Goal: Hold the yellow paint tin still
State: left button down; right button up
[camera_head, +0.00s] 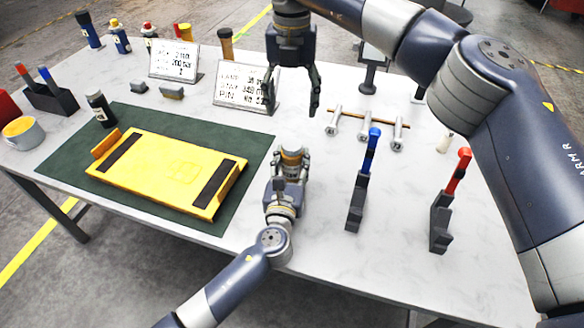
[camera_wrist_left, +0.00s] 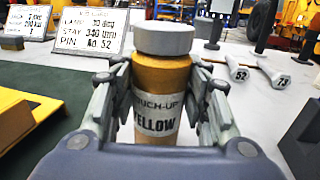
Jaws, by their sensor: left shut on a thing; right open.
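The yellow paint tin (camera_wrist_left: 161,75) stands upright in the left wrist view. It is an ochre-yellow cylinder with a grey lid and a white label that reads "TOUCH-UP YELLOW". My left gripper (camera_wrist_left: 160,95) is shut on it, with one finger on each side of the body below the lid. In the head view the left gripper (camera_head: 290,160) is at the table's front middle, and the tin's top (camera_head: 291,152) shows between the fingers. The tin's base is hidden. My right gripper (camera_head: 292,106) is open and empty, pointing down behind the left one.
A yellow casting (camera_head: 165,172) lies on a green mat (camera_head: 70,160) to the left. Printed signs (camera_head: 245,88) stand behind. A rack of metal pins (camera_head: 365,127), a blue-handled tool (camera_head: 372,150) and a red-handled tool (camera_head: 460,170) in dark stands are to the right. The front right tabletop is clear.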

jog(key=shift+r, duration=0.3)
pick_arm(q)
jog(key=c, duration=0.8)
grip_release()
jog(key=shift+s, duration=0.1)
jog(key=s, duration=0.4)
jog(key=s+a, duration=0.1)
jog(key=s, duration=0.6)
jog(key=shift+s+a, duration=0.35)
